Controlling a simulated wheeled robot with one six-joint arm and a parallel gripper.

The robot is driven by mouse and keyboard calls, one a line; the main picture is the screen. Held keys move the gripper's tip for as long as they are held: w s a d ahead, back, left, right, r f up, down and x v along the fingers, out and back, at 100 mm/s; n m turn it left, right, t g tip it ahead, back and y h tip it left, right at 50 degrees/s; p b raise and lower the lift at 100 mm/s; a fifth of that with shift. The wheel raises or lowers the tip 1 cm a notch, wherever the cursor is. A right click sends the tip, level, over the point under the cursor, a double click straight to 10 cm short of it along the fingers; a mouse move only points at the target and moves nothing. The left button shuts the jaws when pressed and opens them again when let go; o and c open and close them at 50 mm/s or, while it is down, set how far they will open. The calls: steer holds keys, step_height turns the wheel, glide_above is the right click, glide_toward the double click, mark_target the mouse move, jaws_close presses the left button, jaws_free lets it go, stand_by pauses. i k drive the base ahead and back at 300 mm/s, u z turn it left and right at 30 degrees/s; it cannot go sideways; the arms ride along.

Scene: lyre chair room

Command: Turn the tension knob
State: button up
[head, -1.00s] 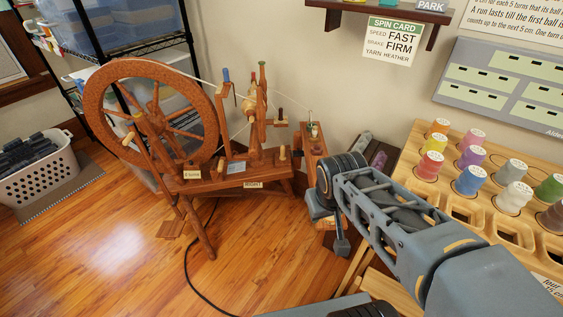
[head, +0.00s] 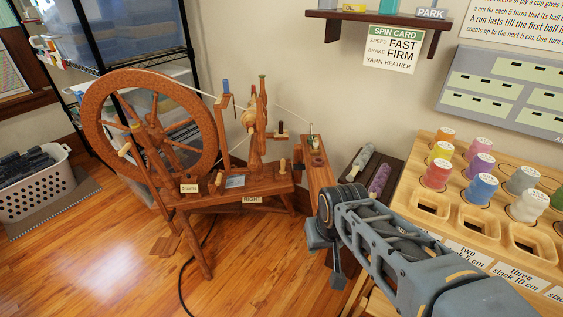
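The brown wooden spinning wheel (head: 200,200) stands on the floor at left of centre, with its large spoked drive wheel (head: 98,128) at the left. Several small pegs or knobs stand on its sloping bench, among them a pale wooden knob (head: 283,166) at the bench's right end. I cannot tell for sure which is the tension knob. My gripper (head: 325,243) hangs at the end of my arm, right of the bench and in front of a narrow wooden stand. It is apart from the pale knob. Its fingers are too unclear to tell open from shut.
A wooden rack (head: 440,215) of coloured yarn cones stands at right. A dark tray (head: 372,172) with yarn rolls lies behind my arm. A spin card (head: 394,49) reads FAST, FIRM, HEATHER. A white basket (head: 38,185) stands at left.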

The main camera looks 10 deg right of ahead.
mark_target(283, 171)
steer(key=u, duration=0.3)
steer(key=k, duration=0.35)
steer(key=u, duration=1.5)
steer(key=i, duration=0.95)
steer(key=z, duration=1.1)
steer(key=i, duration=0.65)
steer(key=z, duration=0.75)
